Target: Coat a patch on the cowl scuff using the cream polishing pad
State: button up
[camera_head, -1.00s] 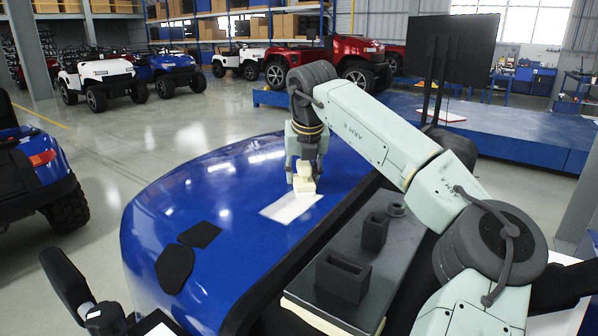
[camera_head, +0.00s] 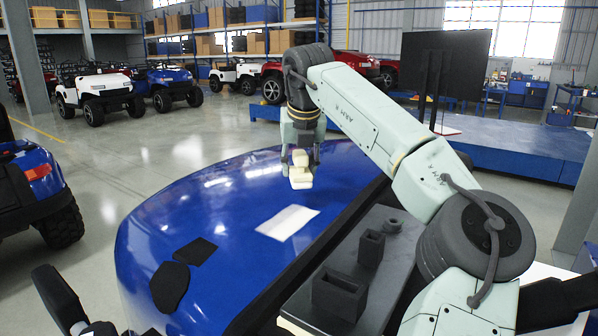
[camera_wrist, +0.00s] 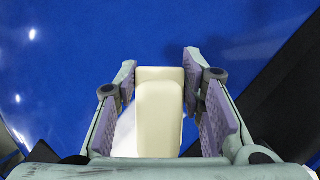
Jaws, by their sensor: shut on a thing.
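My gripper (camera_head: 301,160) is shut on the cream polishing pad (camera_head: 300,178) and holds it over the far part of the blue cowl (camera_head: 235,195). In the wrist view the pad (camera_wrist: 160,115) sits between the two fingers, over blue surface. A white rectangular patch (camera_head: 288,222) lies on the cowl, nearer the camera than the pad; part of it shows left of the pad in the wrist view (camera_wrist: 125,132). I cannot tell whether this is the scuff or a coating. The pad looks apart from the cowl, but the gap is unclear.
Two black patches (camera_head: 169,287) (camera_head: 196,252) lie on the cowl's near left. A dark tray (camera_head: 338,252) beside the cowl carries black open boxes (camera_head: 340,295) (camera_head: 371,248) and a small ring (camera_head: 392,226). A black monitor (camera_head: 446,64) stands behind my arm.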

aim_at(299, 150)
jog(key=shift+r, duration=0.1)
jog(key=shift+r, duration=1.4)
jog(key=shift+f, duration=0.1)
